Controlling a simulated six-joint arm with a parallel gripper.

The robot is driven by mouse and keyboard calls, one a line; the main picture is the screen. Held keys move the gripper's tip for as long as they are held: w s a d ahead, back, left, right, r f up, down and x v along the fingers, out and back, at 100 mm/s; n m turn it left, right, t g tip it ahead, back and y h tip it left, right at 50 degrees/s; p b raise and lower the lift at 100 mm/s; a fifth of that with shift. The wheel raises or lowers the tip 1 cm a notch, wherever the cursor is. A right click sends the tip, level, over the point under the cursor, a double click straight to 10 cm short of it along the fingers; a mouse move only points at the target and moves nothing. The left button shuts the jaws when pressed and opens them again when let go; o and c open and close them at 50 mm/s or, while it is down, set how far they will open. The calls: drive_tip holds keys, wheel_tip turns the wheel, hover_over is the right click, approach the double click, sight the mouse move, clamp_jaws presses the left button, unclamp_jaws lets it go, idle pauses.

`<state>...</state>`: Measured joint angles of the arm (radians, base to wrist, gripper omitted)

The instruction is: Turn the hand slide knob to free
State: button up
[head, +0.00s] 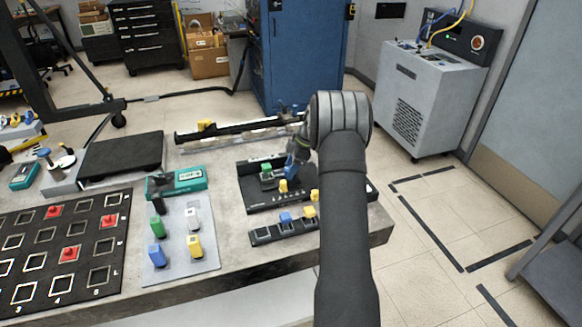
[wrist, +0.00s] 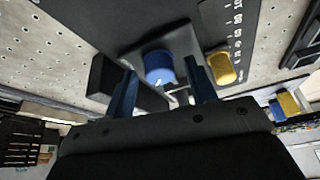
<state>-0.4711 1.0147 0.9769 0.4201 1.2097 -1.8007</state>
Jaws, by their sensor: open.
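In the wrist view a round blue knob (wrist: 158,67) with a white pointer mark sits on a grey block, between the fingers of my gripper (wrist: 162,82). The fingers are apart on either side of it, and I cannot tell if either touches it. A yellow knob (wrist: 221,68) stands just right of the right finger, beside a black plate with white marks (wrist: 228,20). In the head view my gripper (head: 297,149) is low over the black panel (head: 262,201), which bears green (head: 266,168) and yellow (head: 283,185) pieces. No readable label shows which knob is the hand slide knob.
A black strip (head: 265,236) with blue and yellow knobs lies in front of the panel. A long rail (head: 235,132) lies behind. A grey plate (head: 204,262) with several coloured pieces and a black grid board (head: 20,285) are left. The bench ends close to the right.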

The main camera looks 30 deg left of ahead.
drive_tip(key=shift+r, duration=0.1)
drive_tip(key=v, duration=1.7)
drive_tip(key=shift+r, duration=0.15)
drive_tip(key=x, duration=1.7)
drive_tip(key=shift+f, duration=0.25)
